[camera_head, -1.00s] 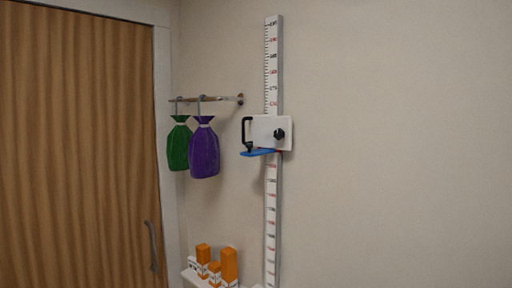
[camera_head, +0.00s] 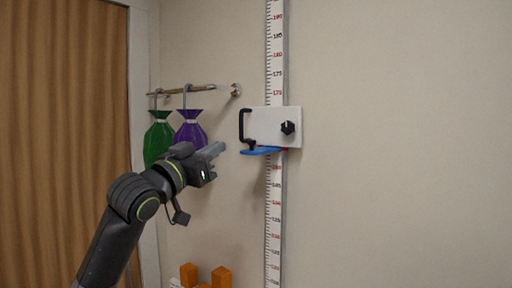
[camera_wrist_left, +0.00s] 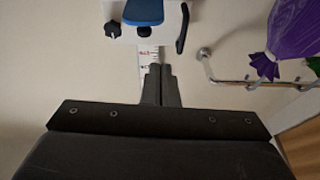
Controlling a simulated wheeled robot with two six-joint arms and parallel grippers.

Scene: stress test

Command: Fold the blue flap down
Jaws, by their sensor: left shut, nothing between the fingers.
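The blue flap (camera_head: 262,151) sits at the lower edge of a white slider plate (camera_head: 265,125) on the wall ruler and looks roughly level, seen nearly edge-on. The plate has a black handle (camera_head: 242,126) at its left and a black knob (camera_head: 288,128). My left gripper (camera_head: 221,148) is shut and empty, just left of the flap and apart from it in the picture. In the left wrist view, which looks upside down, the shut fingers (camera_wrist_left: 161,70) point towards the ruler, with the blue flap (camera_wrist_left: 143,12) at the top edge, partly cut off. My right gripper is not in view.
A vertical ruler (camera_head: 274,215) runs along the wall. A rail (camera_head: 190,90) with a green bag (camera_head: 157,138) and a purple bag (camera_head: 190,130) is behind my left arm. Orange-topped boxes (camera_head: 221,277) stand low down. The wall at right is bare.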

